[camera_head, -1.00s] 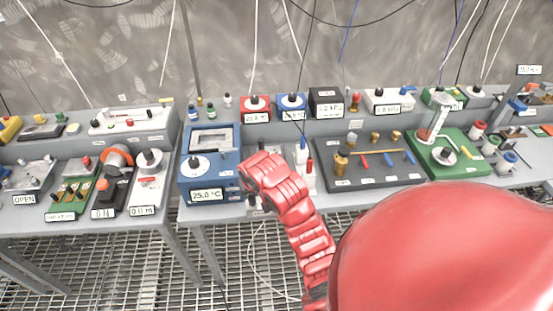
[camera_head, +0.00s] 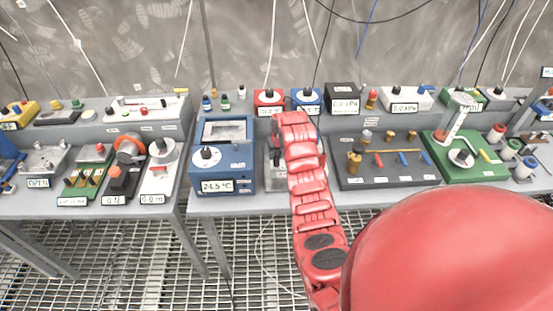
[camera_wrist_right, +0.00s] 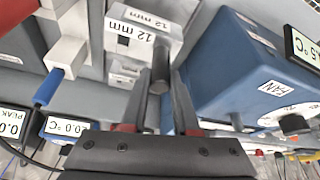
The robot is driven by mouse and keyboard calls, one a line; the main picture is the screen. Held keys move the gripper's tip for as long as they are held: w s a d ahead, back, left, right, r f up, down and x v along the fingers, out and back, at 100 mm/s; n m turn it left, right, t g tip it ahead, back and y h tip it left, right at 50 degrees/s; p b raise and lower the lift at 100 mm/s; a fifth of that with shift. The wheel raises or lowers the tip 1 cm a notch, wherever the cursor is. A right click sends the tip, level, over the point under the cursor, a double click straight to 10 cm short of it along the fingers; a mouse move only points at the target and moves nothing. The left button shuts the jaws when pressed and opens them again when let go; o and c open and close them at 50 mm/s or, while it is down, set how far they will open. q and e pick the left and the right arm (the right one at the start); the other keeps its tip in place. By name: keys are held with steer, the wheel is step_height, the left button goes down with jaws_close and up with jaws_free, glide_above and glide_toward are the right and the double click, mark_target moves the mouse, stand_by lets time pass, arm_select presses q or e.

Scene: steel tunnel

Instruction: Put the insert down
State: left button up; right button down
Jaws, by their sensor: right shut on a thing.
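My right gripper (camera_wrist_right: 163,80) is shut on the insert (camera_wrist_right: 161,62), a short dark grey cylinder that stands out between the fingertips in the wrist view. Behind it are light grey blocks (camera_wrist_right: 125,70) with "12 mm" labels. I cannot tell whether the insert touches them. In the head view my red right arm reaches over the grey stand (camera_head: 273,178) just right of the blue calibrator (camera_head: 225,165), which reads 24.5 °C. The arm hides the fingers and the insert there. The calibrator's blue side also shows in the wrist view (camera_wrist_right: 235,60), close beside the fingers. My left gripper is not in view.
A white holder (camera_wrist_right: 68,52) with a blue-ended probe (camera_wrist_right: 47,88) is close by in the wrist view. Red (camera_head: 268,99) and blue (camera_head: 306,100) boxes stand on the back shelf. A dark tray (camera_head: 385,180) with fittings lies to the right. Cables hang behind.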

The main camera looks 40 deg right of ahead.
mark_target(278, 169)
steer(key=shift+f+p, duration=0.25)
steer(key=shift+p, duration=0.25)
step_height(278, 169, down, 3)
steer(key=shift+r+p, duration=0.1)
steer(key=shift+p, duration=0.65)
steer(key=shift+f+b, duration=0.25)
steer(key=shift+b, duration=0.05)
steer(key=c, duration=0.7)
jaws_free()
steer(key=shift+r, duration=0.15)
